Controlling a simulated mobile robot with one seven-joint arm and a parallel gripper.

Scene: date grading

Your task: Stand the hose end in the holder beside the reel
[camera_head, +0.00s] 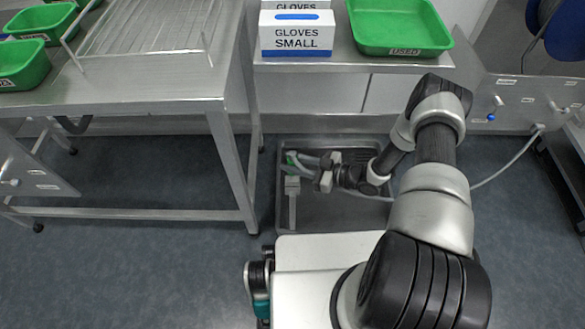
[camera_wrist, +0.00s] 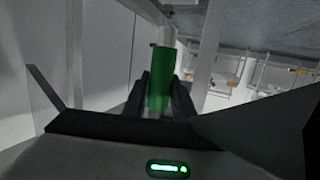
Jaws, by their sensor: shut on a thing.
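My gripper (camera_head: 306,166) is low over a grey floor tray (camera_head: 350,215) in the head view. It is shut on the green hose end (camera_wrist: 160,78), which stands out between the two dark fingers in the wrist view. The green also shows small at the gripper's tip in the head view (camera_head: 291,158). A pale hose (camera_head: 510,163) runs from a wall panel down behind my arm toward the gripper. A light grey post-like piece (camera_head: 292,188) is just below the gripper tip; I cannot tell whether it is the holder. A blue round thing (camera_head: 565,32) at the top right may be the reel.
A steel table (camera_head: 165,120) with green bins stands at the left. A steel bench (camera_head: 350,66) behind the tray carries a glove box (camera_head: 297,34) and a green tray (camera_head: 400,50). The wall panel (camera_head: 510,100) is at the right. Floor at the lower left is clear.

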